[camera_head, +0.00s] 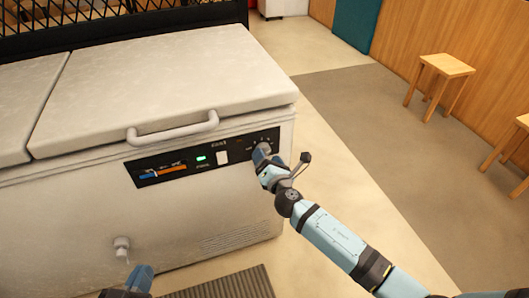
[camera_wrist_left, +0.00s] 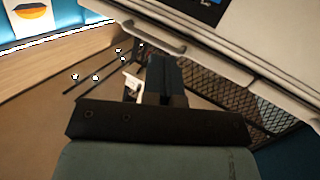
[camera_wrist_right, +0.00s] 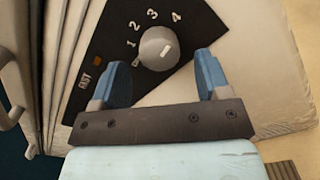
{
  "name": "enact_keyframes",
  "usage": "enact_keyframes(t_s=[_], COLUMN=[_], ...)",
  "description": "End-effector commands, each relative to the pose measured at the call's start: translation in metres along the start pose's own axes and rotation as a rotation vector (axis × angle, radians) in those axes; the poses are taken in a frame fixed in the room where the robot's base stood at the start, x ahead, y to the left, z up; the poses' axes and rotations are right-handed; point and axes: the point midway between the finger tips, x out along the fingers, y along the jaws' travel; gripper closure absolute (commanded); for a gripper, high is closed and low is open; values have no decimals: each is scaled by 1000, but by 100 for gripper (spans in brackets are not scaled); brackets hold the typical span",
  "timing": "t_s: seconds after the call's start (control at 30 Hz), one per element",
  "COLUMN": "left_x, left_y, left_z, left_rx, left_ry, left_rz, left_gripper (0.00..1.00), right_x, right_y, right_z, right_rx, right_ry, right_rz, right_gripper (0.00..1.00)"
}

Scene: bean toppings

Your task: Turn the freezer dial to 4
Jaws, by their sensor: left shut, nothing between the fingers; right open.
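The freezer dial (camera_wrist_right: 159,46) is a round grey knob on a black panel, with the numbers 1 to 4 printed around it. In the head view my right gripper (camera_head: 265,155) hides the dial at the right end of the control panel (camera_head: 237,149). My left gripper (camera_head: 140,279) is shut and empty, low in front of the freezer; it also shows in the left wrist view (camera_wrist_left: 165,78).
The white chest freezer (camera_head: 70,220) has a lid handle (camera_head: 172,131) above the panel and a drain tap (camera_head: 121,245) low on its front. A dark ridged mat (camera_head: 230,283) lies before it. A wooden stool (camera_head: 446,67) stands far right; the floor between is clear.

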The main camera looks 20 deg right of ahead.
Motion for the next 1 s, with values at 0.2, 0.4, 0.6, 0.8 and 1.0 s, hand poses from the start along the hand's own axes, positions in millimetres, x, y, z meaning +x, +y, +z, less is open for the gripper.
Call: enact_keyframes(t_s=[0.2, 0.4, 0.6, 0.8, 1.0], left_x=[-4, -9, -9, -8, -7], left_y=[-7, -12, -11, -11, -10], left_z=[14, 28, 32, 28, 25], left_rx=[9, 7, 4, 3, 4], left_ry=[-70, -119, -128, -121, -115], left_rz=[-23, -40, -42, -41, -40], left_gripper=[100, 100, 100, 100, 100], right_x=[-54, -91, -107, -109, -109], right_y=[0, 0, 0, 0, 0], right_z=[0, 0, 0, 0, 0], right_rx=[0, 1, 0, 0, 0], right_ry=[3, 2, 1, 1, 1], right_rz=[-1, -1, 0, 0, 0], right_gripper=[30, 30, 30, 30, 30])
